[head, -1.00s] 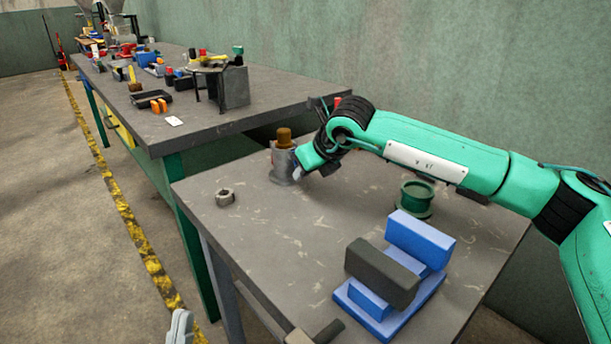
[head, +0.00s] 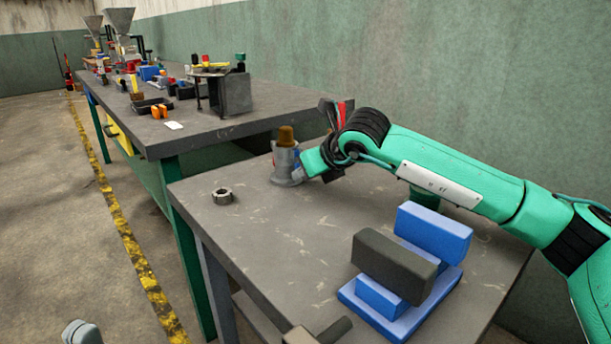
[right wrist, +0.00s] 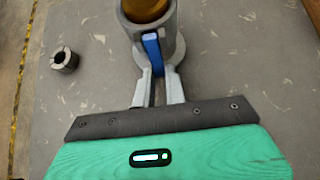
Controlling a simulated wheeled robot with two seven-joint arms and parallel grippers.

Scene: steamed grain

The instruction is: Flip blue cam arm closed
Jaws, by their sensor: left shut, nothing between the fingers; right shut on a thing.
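The blue cam arm (right wrist: 152,52) shows in the right wrist view as a narrow blue bar on the near side of a grey cylindrical clamp body (right wrist: 128,30). A brown-gold round piece (right wrist: 145,8) sits in the top of this body. My right gripper (right wrist: 158,72) is shut on the lower end of the blue arm. In the head view the clamp body (head: 284,168) stands upright at the table's far end, with my right gripper (head: 303,176) against its right side. My left gripper (head: 82,333) is shut and empty at the bottom left, partly out of frame.
A grey ring nut (head: 222,197) lies left of the clamp. A blue block fixture with a dark bar (head: 395,262) stands at the near right. A green spool (head: 425,197) is partly behind my right arm. A longer bench (head: 240,120) with several items stands beyond.

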